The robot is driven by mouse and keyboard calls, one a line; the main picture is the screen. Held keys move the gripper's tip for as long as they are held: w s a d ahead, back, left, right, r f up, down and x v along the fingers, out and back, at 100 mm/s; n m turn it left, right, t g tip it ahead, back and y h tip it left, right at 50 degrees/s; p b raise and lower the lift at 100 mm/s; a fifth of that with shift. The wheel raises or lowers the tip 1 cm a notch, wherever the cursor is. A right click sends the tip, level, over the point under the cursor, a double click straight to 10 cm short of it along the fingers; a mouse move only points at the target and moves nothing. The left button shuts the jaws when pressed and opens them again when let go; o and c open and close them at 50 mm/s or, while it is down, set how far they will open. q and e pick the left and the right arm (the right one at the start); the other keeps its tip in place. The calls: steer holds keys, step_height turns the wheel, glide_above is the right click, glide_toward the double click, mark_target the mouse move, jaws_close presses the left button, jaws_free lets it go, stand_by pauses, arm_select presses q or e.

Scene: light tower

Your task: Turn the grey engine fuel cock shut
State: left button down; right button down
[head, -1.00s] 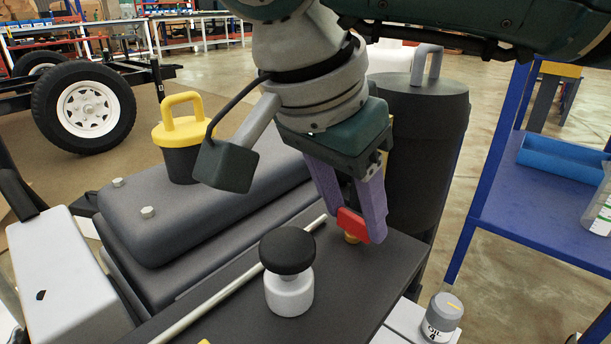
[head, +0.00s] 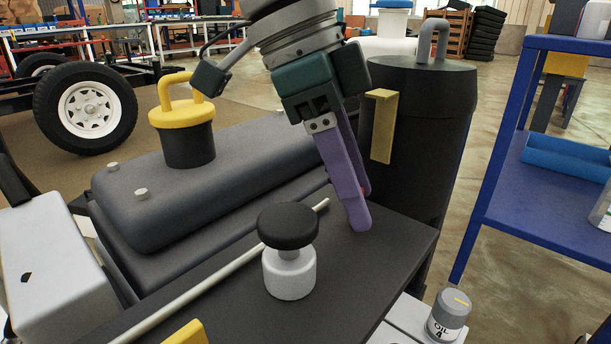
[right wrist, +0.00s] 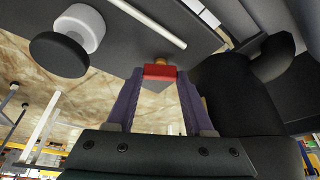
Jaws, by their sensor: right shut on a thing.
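The fuel cock's red handle (right wrist: 160,72) sits on a small brass fitting (right wrist: 162,60) on the dark top plate (head: 395,255) of the grey engine. My right gripper (head: 360,215) has purple fingers and points down at this plate. In the right wrist view the red handle is between the fingertips of the gripper (right wrist: 161,76), which is shut on it. In the head view a finger hides nearly all of the handle, and only a thin red sliver shows. My left gripper is not in view.
A black knob on a white base (head: 289,262) stands in front of the gripper. A pale rod (head: 220,275) lies to its left. A black cylinder (head: 425,120) with a yellow bracket (head: 382,125) rises close behind. A yellow-handled cap (head: 183,130) stands on the grey cover.

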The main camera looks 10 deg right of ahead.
steer(key=shift+w+f+m+g+y+b, duration=0.15)
steer(key=shift+m+g+y+b, duration=0.15)
steer(key=shift+m+b, duration=1.05)
steer(key=shift+b, duration=0.35)
steer(key=shift+m, duration=0.25)
steer(key=shift+c, duration=1.4)
jaws_free()
steer(key=shift+r, duration=0.2)
